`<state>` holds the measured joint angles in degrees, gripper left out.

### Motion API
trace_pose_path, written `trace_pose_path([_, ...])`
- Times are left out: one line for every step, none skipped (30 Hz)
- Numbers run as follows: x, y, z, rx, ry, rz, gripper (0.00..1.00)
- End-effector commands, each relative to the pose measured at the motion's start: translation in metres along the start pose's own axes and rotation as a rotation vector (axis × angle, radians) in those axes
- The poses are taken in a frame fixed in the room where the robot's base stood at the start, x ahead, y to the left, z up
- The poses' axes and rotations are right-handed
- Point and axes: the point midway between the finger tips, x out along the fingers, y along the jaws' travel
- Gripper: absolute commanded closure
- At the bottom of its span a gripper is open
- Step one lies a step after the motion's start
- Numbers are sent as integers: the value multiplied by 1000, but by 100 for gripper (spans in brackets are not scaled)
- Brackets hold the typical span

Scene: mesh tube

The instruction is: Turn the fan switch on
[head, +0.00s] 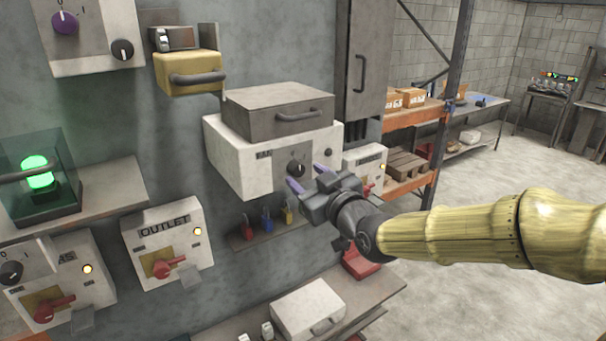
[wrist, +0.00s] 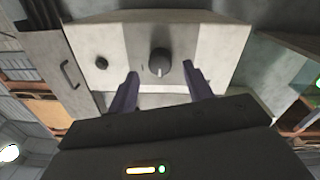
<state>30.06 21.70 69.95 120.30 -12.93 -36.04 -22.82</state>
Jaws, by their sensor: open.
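The fan switch is a round dark knob (head: 296,170) on the front of a white box labelled FAN (head: 231,160). In the wrist view the knob (wrist: 159,62) has a pale pointer mark at its edge nearest the gripper. My gripper (head: 308,186) is in front of the box, near the knob. Its two purple fingers are open. In the wrist view the gripper (wrist: 160,84) has one finger on each side of the knob, with a gap on both sides. I cannot tell whether the fingertips reach the knob's depth.
A smaller dark knob (head: 328,152) is on the same box, and a grey case (head: 278,111) sits on top. An OUTLET box (head: 168,248) with a red handle is to the left. Small padlocks (head: 267,222) hang below. Open floor (head: 470,240) lies to the right.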

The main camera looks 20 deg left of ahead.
Motion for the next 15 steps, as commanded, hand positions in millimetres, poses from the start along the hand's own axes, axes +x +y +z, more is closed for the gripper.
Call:
trace_pose_path([5, -1, -2, 3, 1, -4, 49])
trace_pose_path([8, -1, -2, 2, 1, -3, 49])
trace_pose_path([11, 0, -2, 4, 1, -3, 49])
trace_pose_path([14, -1, -2, 4, 1, -3, 49])
trace_pose_path([16, -1, -1, 2, 0, -3, 49])
trace_pose_path([18, -1, -1, 1, 0, -2, 49])
trace_pose_path([19, -1, -1, 1, -1, -2, 49])
trace_pose_path([20, -1, 0, 1, -1, -2, 49])
trace_pose_path([21, -1, 0, 1, -1, -2, 49])
trace_pose_path([22, -1, 0, 0, -1, -2, 49])
trace_pose_path([22, -1, 0, 0, -2, -1, 49])
trace_pose_path([22, -1, 0, 0, -2, -1, 49])
trace_pose_path([22, -1, 0, 0, -2, -1, 49])
trace_pose_path([22, 0, 0, 0, -2, -1, 49])
trace_pose_path([22, 0, 1, 0, -2, -1, 49])
